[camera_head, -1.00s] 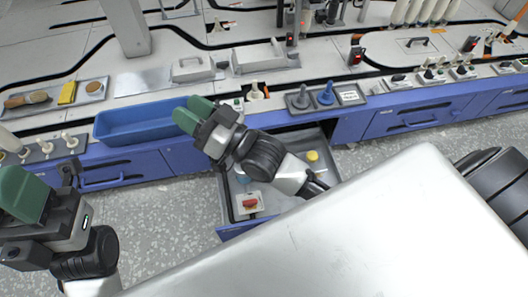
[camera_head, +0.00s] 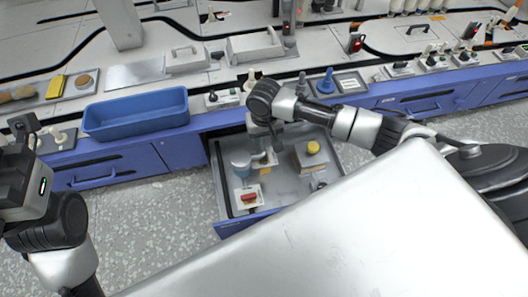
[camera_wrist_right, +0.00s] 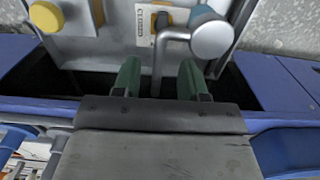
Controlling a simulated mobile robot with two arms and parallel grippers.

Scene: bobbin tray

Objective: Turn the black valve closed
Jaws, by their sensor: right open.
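A grey bent pipe (camera_wrist_right: 172,36) stands in the open drawer, beside a label reading CLOSED (camera_wrist_right: 152,28). A small dark part (camera_wrist_right: 161,20) shows on that label; I cannot tell whether it is the black valve. The pipe reaches a round pale cap (camera_wrist_right: 211,38) over a teal body. My right gripper (camera_wrist_right: 160,78) is open and points down into the drawer, with the lower pipe between its fingers in the picture; contact is unclear. In the head view the right gripper (camera_head: 274,132) is partly hidden by its wrist. My left gripper (camera_head: 25,185) is at the left edge, fingertips unclear.
The drawer (camera_head: 222,190) also holds a red switch (camera_head: 249,198) and a yellow knob (camera_head: 313,147). On the counter stand a dark grey knob (camera_head: 302,80) and a blue knob (camera_head: 327,82). A blue bin (camera_head: 135,113) is left of the drawer.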

